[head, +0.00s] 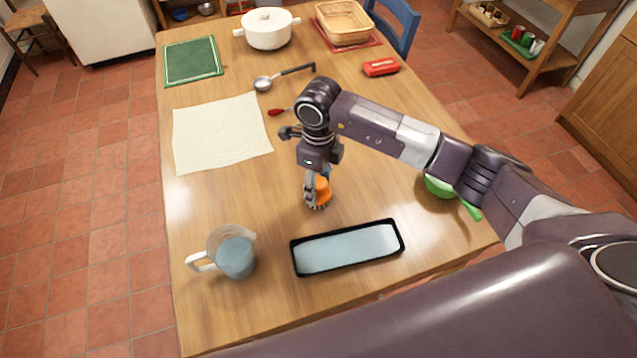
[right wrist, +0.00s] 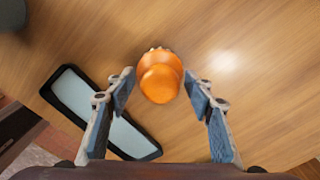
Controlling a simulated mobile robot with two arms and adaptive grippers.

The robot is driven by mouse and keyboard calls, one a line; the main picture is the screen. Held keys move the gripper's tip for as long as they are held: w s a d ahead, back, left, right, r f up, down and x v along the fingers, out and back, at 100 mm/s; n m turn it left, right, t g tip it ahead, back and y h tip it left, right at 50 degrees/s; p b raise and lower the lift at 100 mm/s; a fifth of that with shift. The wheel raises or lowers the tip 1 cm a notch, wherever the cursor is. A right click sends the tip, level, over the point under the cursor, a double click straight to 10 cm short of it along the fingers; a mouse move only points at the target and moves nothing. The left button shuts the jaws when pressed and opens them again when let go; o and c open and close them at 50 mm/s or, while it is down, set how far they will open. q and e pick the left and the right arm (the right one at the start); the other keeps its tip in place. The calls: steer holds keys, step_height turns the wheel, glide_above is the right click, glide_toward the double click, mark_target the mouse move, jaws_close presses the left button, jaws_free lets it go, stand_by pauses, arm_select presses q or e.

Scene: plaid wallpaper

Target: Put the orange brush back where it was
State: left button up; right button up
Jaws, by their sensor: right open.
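The orange brush (head: 322,190) stands upright on the wooden table, bristles down, behind the black-rimmed tray. In the right wrist view the brush (right wrist: 161,77) shows its round orange knob and wider orange base, with pale bristles peeking out at the far edge. My right gripper (head: 318,188) is above and around the brush in the head view. In the right wrist view my right gripper (right wrist: 160,88) is open, its two blue-padded fingers apart on either side of the brush, with gaps to both. My left gripper is not in view.
A black tray (head: 297,260) with a pale blue inside and a measuring jug (head: 236,256) stand near the front. A green pan (head: 439,187) is right, partly behind my arm. A cream cloth (head: 220,133), ladle (head: 284,77) and red case (head: 381,67) lie farther back.

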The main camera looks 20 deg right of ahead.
mark_target(318, 183)
steer(key=shift+r, duration=0.45)
step_height(318, 183, up, 12)
steer(key=b, duration=0.2)
steer(key=shift+f, duration=0.25)
steer(key=shift+s+f, duration=0.1)
